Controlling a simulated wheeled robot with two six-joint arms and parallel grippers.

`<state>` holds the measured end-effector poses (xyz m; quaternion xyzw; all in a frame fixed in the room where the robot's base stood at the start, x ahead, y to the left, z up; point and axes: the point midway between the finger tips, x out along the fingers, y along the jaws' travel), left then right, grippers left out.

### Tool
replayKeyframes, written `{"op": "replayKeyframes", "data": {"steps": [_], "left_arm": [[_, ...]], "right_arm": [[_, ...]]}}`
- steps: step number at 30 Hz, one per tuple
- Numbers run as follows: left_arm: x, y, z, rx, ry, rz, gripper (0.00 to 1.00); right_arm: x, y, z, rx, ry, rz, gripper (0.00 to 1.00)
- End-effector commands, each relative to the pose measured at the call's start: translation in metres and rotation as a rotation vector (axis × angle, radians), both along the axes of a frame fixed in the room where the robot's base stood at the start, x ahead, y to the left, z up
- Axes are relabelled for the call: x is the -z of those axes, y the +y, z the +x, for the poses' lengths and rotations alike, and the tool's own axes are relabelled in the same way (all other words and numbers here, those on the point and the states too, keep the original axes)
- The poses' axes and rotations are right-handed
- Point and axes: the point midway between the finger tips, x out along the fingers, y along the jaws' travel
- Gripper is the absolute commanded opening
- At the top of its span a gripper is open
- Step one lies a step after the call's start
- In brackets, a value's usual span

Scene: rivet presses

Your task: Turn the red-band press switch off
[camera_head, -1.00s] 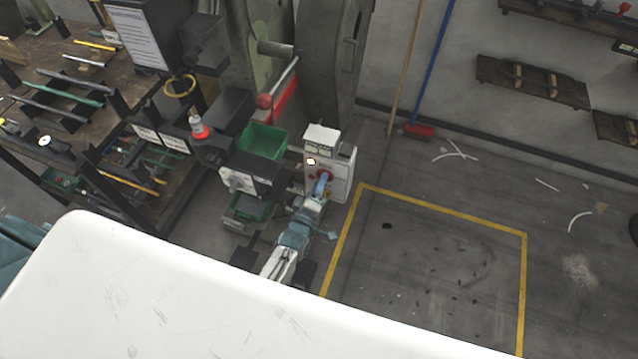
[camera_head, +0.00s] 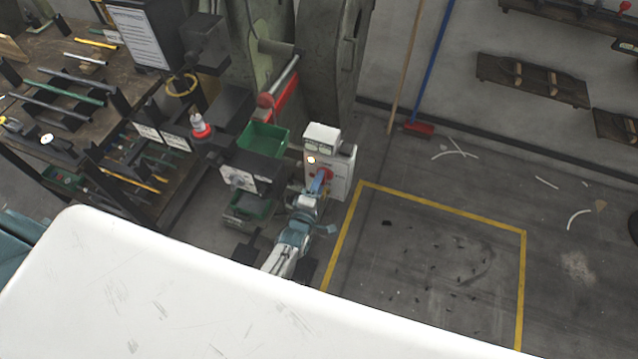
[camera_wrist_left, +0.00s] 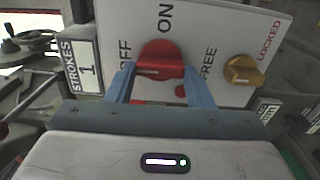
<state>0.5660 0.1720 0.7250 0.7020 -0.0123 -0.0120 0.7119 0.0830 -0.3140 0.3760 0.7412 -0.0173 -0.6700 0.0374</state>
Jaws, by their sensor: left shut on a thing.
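The red switch knob (camera_wrist_left: 160,62) sits on a pale panel between the printed words OFF and ON, with a short pale mark on its front. My left gripper (camera_wrist_left: 160,88) has its blue fingers on either side of the knob and is shut on it. In the head view, my left gripper (camera_head: 319,182) reaches the front of the white control box (camera_head: 341,172), and the fingers partly cover the red knob (camera_head: 328,174). A small lamp (camera_head: 311,160) on the box glows. My right gripper is not in view.
A brass knob (camera_wrist_left: 244,70) between FREE and LOCKED sits close right of the fingers. A STROKES counter (camera_wrist_left: 84,62) is at left.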

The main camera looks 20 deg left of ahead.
Motion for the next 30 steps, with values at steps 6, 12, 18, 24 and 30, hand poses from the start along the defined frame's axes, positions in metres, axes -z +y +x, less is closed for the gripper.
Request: {"op": "replayKeyframes", "data": {"steps": [6,12,18,24,30], "left_arm": [[0.001,0.0,0.0,0.0,0.002,-0.003,0.61],[0.0,0.0,0.0,0.0,0.001,-0.002,0.69],[0.001,0.0,-0.004,0.0,0.002,-0.001,0.69],[0.003,0.001,-0.033,-0.001,0.004,-0.002,0.69],[0.003,0.003,-0.073,-0.001,0.003,-0.001,0.69]], "right_arm": [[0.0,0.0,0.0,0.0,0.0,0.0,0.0],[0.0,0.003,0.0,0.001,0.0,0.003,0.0],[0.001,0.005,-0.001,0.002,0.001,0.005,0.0],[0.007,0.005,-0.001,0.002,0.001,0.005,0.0],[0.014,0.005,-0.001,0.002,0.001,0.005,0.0]]}}
